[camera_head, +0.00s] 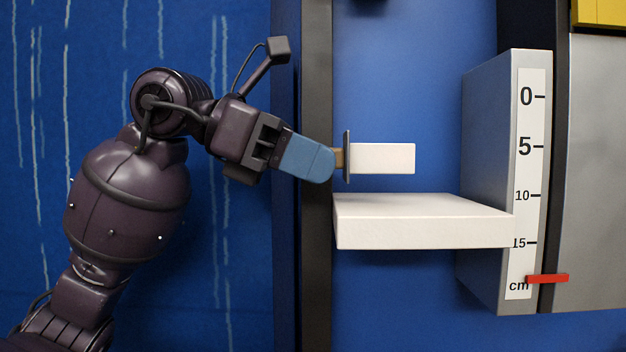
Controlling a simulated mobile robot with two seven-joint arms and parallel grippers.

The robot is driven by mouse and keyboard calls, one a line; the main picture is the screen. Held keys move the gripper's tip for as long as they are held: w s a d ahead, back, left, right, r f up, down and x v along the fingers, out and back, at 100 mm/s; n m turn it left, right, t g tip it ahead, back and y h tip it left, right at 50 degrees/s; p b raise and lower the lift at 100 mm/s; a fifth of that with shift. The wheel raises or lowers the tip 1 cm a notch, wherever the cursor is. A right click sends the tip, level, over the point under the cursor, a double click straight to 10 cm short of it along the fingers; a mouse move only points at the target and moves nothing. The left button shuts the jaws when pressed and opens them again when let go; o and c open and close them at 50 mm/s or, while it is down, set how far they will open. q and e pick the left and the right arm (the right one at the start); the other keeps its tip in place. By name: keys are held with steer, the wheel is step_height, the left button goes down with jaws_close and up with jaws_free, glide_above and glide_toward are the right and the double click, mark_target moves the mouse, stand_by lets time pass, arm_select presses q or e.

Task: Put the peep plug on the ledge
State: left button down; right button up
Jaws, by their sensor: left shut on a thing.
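The peep plug (383,158) has a white block body, a thin dark upright plate at its left end and a short brownish stem. My left gripper (328,163), with blue fingers, comes in from the left and is shut on the stem. It holds the plug roughly level, with the white body pointing right. The ledge (425,222) is a thick white shelf below the plug. A gap shows between the plug's underside and the ledge's top, which is bare. The stem's end is hidden by the fingers. My right gripper is not in view.
A grey block with a centimetre scale (527,180) stands at the ledge's right end, with a red marker (547,278) near its bottom. A dark upright post (318,290) stands at the ledge's left end. The space above the ledge's right part is clear.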

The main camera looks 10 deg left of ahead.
arm_select(q)
steer(key=shift+f, duration=0.7)
steer(key=shift+w+f, duration=0.2)
steer(key=shift+f, duration=0.1)
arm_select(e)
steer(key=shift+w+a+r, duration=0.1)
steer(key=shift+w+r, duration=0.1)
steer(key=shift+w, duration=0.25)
arm_select(q)
steer(key=shift+a, duration=0.1)
